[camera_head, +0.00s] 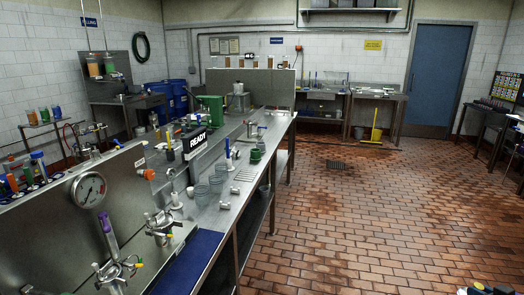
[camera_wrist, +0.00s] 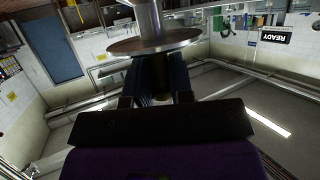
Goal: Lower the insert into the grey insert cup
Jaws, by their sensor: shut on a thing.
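In the wrist view my gripper (camera_wrist: 158,80) is shut on a metal piece, taken to be the insert (camera_wrist: 152,43). It has a wide, brownish disc flange with a shiny cylinder beyond it. A darker stem shows between the dark fingers. My gripper does not clearly show in the head view. Several grey cups (camera_head: 201,195) stand on the steel bench in the head view. I cannot tell which, if any, is the grey insert cup. No cup is clearly seen under the held piece in the wrist view.
The long steel bench (camera_head: 243,160) carries a READY sign (camera_head: 198,139), a green cup (camera_head: 256,155), small fittings and valves. A pressure gauge (camera_head: 89,189) and purple-handled valve (camera_head: 106,223) are at the near left. A blue mat (camera_head: 187,265) lies at the near end. The tiled floor at right is open.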

